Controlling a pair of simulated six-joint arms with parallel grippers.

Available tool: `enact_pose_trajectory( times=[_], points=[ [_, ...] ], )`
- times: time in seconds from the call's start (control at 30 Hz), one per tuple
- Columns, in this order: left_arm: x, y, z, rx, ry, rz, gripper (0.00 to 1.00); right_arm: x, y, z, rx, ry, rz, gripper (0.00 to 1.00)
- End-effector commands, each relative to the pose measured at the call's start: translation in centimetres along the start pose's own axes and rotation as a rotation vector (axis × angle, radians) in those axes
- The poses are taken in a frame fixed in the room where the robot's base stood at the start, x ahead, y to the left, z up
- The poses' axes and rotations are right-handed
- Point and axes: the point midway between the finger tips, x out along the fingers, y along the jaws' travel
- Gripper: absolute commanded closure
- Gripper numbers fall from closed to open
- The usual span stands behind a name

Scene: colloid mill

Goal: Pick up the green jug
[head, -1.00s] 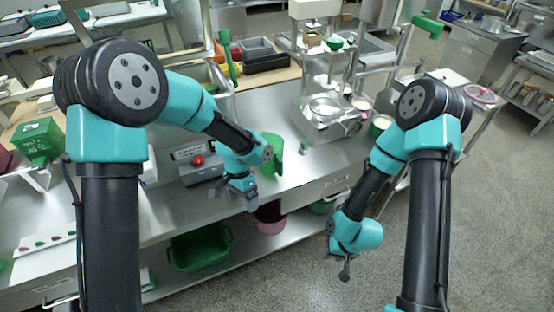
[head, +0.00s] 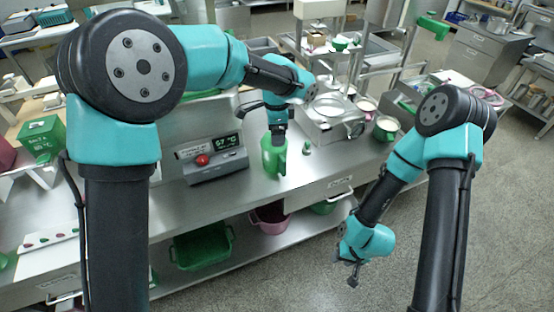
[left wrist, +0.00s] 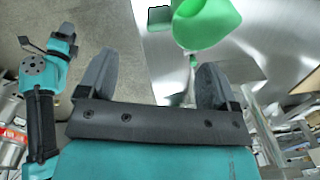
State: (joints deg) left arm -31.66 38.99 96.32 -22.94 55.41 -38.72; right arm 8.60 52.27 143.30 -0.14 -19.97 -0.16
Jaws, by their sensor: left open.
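The green jug (head: 273,158) stands on the steel counter near its front edge. My left gripper (head: 278,134) is at the jug's top in the head view, overlapping its rim, so the exact gap is hidden there. In the left wrist view the jug (left wrist: 207,22) is at the top, beyond the right-hand finger and not between the fingers. The left fingers (left wrist: 155,72) are wide apart with nothing between them. My right gripper (head: 352,275) hangs low over the floor in front of the counter, apart from the jug; its jaws are too small to read.
A grey control box (head: 215,168) with a red button stands left of the jug. A steel scale-like machine (head: 330,120) stands behind it to the right, and a small green item (head: 306,148) beside it. Green (head: 200,248) and pink (head: 268,218) tubs sit on the lower shelf.

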Motion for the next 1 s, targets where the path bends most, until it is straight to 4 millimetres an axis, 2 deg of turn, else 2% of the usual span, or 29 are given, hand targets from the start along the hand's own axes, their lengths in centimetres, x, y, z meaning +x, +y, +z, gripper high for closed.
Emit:
enact_pose_trajectory(
  times=[0.4,0.6,1.0],
  points=[
    [7.3,0.1,0.0,0.000,-0.003,0.005,0.15,0.0,0.0,0.0,0.000,0.000,0.000,0.60],
    [9.9,0.0,0.0,-0.001,-0.001,0.004,0.15,0.0,0.0,0.0,0.000,0.000,0.000,0.60],
    [10.4,0.0,0.0,-0.001,0.000,0.002,0.15,0.0,0.0,0.0,0.000,0.000,0.000,0.60]
  ],
)
